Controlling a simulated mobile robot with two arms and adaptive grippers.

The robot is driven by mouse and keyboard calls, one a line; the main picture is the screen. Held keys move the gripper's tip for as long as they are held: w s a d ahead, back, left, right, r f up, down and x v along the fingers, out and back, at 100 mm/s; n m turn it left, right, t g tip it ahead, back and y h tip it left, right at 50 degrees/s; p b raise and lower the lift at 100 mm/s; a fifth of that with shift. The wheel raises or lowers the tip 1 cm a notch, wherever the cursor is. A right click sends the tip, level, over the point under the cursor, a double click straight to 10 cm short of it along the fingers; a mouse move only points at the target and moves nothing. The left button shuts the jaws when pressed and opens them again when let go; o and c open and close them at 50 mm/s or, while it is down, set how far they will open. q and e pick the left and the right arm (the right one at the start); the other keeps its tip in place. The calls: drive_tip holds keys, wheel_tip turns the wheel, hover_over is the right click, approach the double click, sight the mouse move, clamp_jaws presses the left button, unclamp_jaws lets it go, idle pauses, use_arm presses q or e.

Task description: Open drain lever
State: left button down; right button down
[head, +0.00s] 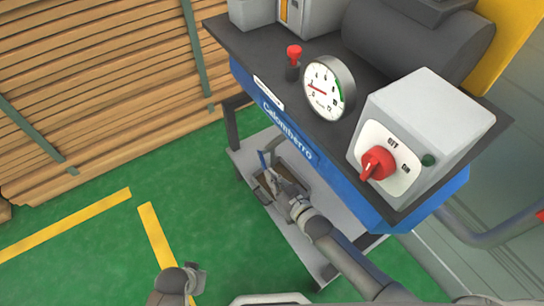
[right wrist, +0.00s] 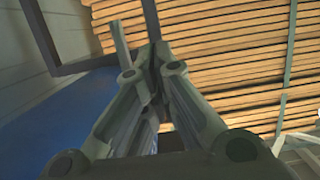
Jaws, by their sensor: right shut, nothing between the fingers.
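A thin blue lever-like piece (head: 264,160) stands up under the blue machine (head: 345,188), above the lower grey shelf (head: 243,158). I cannot tell for sure that it is the drain lever. My right gripper (head: 273,180) reaches under the machine from the lower right. Its fingertips are close to the blue piece; I cannot tell if they touch it. In the right wrist view the right gripper (right wrist: 152,55) is shut and empty, with a thin grey bar (right wrist: 118,42) just left of its tips. A grey part of my left arm shows at the head view's bottom; its fingers are not clear.
The machine's top carries a gauge (head: 328,90), a red-capped valve (head: 294,55) and a grey switch box (head: 430,115) with a red knob (head: 376,164). Stacked planks (head: 100,80) stand at the left. The green floor (head: 90,225) with yellow lines is clear.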

use_arm(q)
drive_tip(key=shift+w+r, duration=0.1)
drive_tip(key=shift+r, duration=0.2)
use_arm(e)
wheel_tip(320, 180, up, 10)
drive_tip(key=shift+f, duration=0.25)
idle(0.9)
drive_tip(key=shift+a, duration=0.1)
idle(0.4)
